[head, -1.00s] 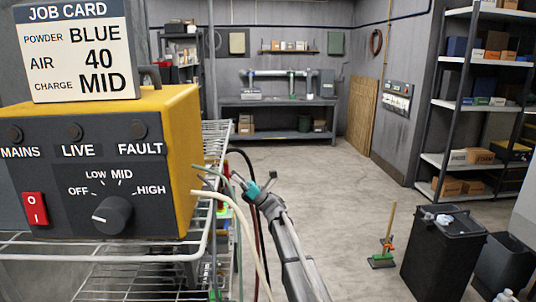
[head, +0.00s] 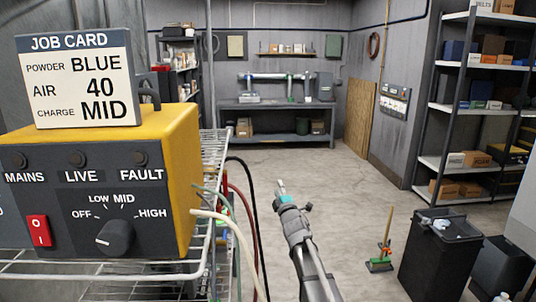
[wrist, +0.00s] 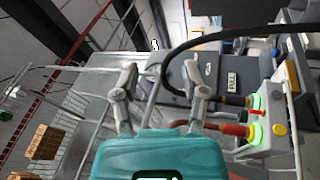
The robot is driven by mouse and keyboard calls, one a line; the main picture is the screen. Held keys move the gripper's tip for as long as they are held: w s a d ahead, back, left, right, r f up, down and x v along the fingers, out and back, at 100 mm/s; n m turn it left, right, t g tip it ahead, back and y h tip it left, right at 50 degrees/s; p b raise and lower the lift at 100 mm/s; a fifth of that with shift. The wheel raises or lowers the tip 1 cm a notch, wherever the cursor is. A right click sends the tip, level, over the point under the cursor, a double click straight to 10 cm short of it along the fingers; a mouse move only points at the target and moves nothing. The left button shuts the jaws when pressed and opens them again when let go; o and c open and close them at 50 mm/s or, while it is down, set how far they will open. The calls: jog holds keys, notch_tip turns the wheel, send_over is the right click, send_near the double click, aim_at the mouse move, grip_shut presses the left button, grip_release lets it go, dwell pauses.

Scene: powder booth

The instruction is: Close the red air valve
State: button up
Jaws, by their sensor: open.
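My gripper (head: 281,187) is in the open space right of the wire rack, pointing away from the head camera. In the wrist view its two grey fingers (wrist: 162,75) stand apart with nothing held between them. A red hose or fitting (wrist: 234,129) runs into a pale block with green-ringed ports and yellow caps, right of the fingers and apart from them. I cannot clearly make out the red air valve; a small red and green patch (head: 224,203) shows beside the rack, partly behind hoses.
The yellow control unit (head: 170,130) with a job card stands on the wire rack (head: 208,240). Black, red and pale hoses hang at the rack's right side. A black bin (head: 436,260) and a broom stand at right. The middle floor is clear.

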jog(key=s+d+f+m+g+h+p, duration=0.2)
jog(key=s+d+f+m+g+h, duration=0.6)
jog(key=s+d+f+m, duration=0.4)
jog(key=s+f+m+g+p, duration=0.1)
jog(key=s+g, duration=0.3)
jog(key=s, duration=0.4)
jog(key=s+f+m+g+y, duration=0.1)
jog(key=s+f+m+g, duration=0.3)
jog(key=s, duration=0.5)
jog(key=s+d+f+m+g+y+p, duration=0.1)
jog(key=s+g, duration=0.3)
jog(key=s, duration=0.4)
jog(key=shift+s+f+m+g+p, duration=0.15)
jog(key=shift+f+m+g+p, duration=0.25)
jog(key=shift+f+m, duration=0.4)
jog(key=shift+r, duration=0.1)
jog(key=shift+c, duration=0.2)
